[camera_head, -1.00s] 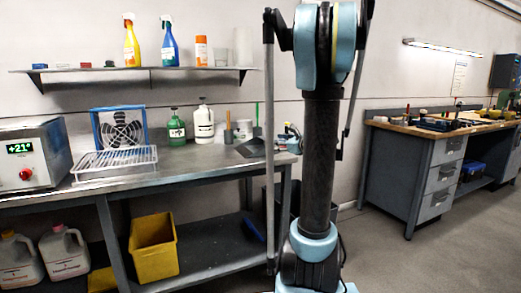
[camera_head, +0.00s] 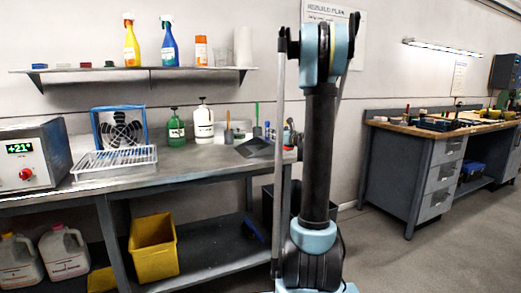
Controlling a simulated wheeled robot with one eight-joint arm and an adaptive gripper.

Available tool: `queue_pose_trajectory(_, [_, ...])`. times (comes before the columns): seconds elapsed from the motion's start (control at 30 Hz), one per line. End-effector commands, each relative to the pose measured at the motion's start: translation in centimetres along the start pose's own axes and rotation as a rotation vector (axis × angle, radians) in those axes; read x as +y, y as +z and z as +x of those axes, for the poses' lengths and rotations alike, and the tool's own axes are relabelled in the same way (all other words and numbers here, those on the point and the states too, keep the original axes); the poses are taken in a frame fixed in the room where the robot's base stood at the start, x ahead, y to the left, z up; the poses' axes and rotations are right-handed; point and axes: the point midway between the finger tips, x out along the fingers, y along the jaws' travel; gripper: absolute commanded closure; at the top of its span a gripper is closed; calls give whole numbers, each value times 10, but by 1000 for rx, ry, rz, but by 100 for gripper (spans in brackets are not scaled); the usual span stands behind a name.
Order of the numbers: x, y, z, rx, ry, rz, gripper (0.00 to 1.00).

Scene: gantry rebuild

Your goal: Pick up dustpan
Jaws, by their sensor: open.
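A dark grey, flat, wedge-shaped piece that looks like the dustpan (camera_head: 256,148) lies on the right part of the steel bench top, near its right end. My arm stands upright in front, right of the dustpan. I cannot pick out my gripper's fingers; they seem to be hidden behind my arm or out of frame. Nothing visibly touches the dustpan.
The steel bench (camera_head: 180,177) also holds a wire rack (camera_head: 115,162), a fan (camera_head: 120,130), a green bottle (camera_head: 176,131), a white bottle (camera_head: 204,125) and small tools behind the dustpan. A shelf (camera_head: 185,69) hangs above. Floor at right is open.

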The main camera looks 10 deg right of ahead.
Motion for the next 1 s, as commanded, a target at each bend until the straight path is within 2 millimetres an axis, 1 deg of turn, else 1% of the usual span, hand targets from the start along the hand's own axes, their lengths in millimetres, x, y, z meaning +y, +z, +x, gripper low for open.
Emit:
queue_pose_trajectory(0.03, [0,0,8,0,1,0,58])
queue_pose_trajectory(0.1, [0,0,14,0,1,0,58])
queue_pose_trajectory(0.37, [1,-1,25,0,1,-1,58])
queue_pose_trajectory(0.47, [2,-3,35,0,2,-1,58])
queue_pose_trajectory(0.7, [3,-6,66,0,2,-1,58])
queue_pose_trajectory(0.8, [3,-6,71,0,1,-1,58])
queue_pose_trajectory(0.97, [3,-6,71,0,0,-1,58])
queue_pose_trajectory(1.0, [3,-6,71,0,0,-1,62])
